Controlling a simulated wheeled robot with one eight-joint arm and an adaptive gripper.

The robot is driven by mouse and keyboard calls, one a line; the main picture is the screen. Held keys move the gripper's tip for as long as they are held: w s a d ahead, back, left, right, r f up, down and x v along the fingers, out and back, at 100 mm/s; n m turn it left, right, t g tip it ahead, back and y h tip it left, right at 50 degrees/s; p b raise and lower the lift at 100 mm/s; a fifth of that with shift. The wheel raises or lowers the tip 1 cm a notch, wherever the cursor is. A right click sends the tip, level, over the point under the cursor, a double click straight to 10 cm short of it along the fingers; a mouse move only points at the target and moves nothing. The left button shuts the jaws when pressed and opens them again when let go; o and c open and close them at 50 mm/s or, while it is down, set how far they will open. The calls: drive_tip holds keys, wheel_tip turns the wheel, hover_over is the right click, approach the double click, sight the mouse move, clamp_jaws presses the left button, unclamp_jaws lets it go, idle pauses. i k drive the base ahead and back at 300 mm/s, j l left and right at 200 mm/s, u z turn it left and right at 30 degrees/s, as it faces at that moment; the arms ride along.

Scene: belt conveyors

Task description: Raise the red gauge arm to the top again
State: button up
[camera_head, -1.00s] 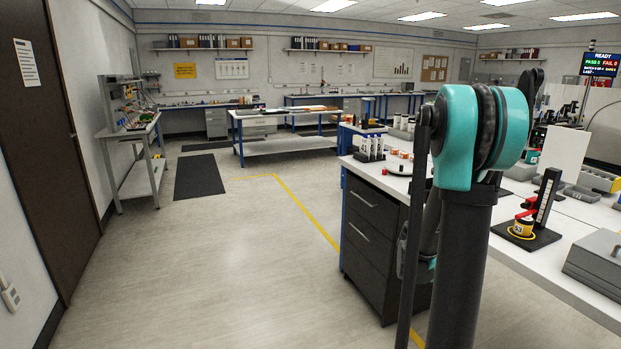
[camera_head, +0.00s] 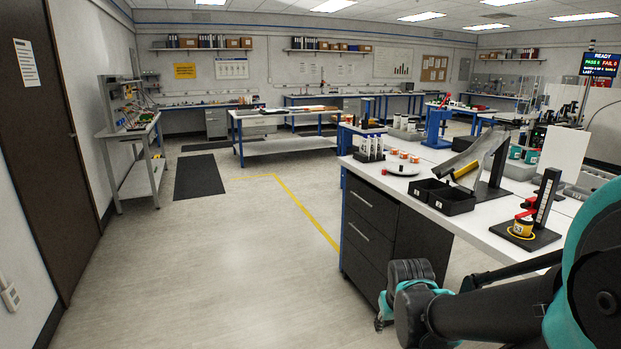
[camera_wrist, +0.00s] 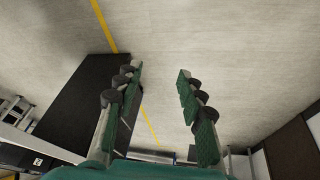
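The gauge stand has a black base and an upright black post with a pale scale (camera_head: 546,197) and sits on the white bench at the right of the head view. My gripper (camera_wrist: 160,70) is open and empty in the wrist view, with green-padded fingers apart over the floor. In the head view my arm reaches low in front of the bench, away from the gauge. The gauge is not visible in the wrist view.
A dark drawer cabinet (camera_head: 370,232) is under the bench, close to my arm. The floor (camera_head: 230,270) to the left is open.

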sight(529, 204)
drive_tip(key=z, duration=1.2)
drive_tip(key=i+l+u, duration=0.15)
drive_tip(key=u, duration=0.25)
drive_tip(key=i+l+u, duration=0.1)
drive_tip(key=u, duration=0.3)
drive_tip(key=i+l+u, duration=0.1)
drive_tip(key=l+u, duration=0.15)
drive_tip(key=u, duration=0.15)
